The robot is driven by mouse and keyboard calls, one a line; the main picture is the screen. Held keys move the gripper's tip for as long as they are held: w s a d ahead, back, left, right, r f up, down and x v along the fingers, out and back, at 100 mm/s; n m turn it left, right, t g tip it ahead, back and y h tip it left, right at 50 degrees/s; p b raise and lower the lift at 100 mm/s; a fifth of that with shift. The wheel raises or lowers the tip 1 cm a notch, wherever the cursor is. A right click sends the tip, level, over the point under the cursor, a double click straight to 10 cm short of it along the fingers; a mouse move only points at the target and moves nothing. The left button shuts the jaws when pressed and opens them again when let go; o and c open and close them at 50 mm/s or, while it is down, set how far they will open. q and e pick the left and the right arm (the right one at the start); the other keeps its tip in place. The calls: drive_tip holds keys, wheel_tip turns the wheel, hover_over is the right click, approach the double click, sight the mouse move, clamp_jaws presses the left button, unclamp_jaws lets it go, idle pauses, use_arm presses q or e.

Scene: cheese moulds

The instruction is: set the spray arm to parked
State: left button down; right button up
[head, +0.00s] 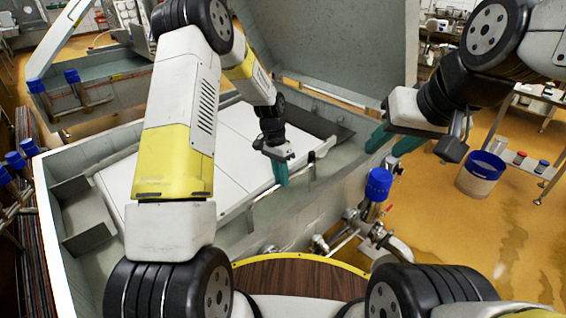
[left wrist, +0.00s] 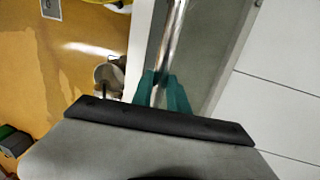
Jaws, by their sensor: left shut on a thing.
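My left gripper (head: 281,180) is over the near long side of the open grey tank, with its teal fingers pointing down. In the left wrist view its fingers (left wrist: 162,92) are closed around a shiny metal bar (left wrist: 172,38), which looks like the spray arm. The bar runs along the tank's side wall. In the head view a thin bar crosses at the fingertips, and a dark upright end (head: 311,157) stands just right of them. My right gripper (head: 384,151) is outside the tank, its teal fingers apart and empty.
The tank (head: 115,150) holds flat white panels (head: 150,180). A blue-capped valve (head: 378,185) with metal pipes stands by its near right corner, under my right gripper.

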use_arm(q)
drive_tip(key=shift+s+d, duration=0.1)
drive_tip(key=shift+s, duration=0.1)
drive_tip(key=c, duration=1.3)
unclamp_jaws()
drive_tip(key=shift+w, duration=0.1)
drive_tip(key=shift+r, duration=0.25)
wheel_tip(320, 180, up, 7)
drive_tip(key=a, duration=0.1)
drive_tip(key=shift+w, duration=0.45)
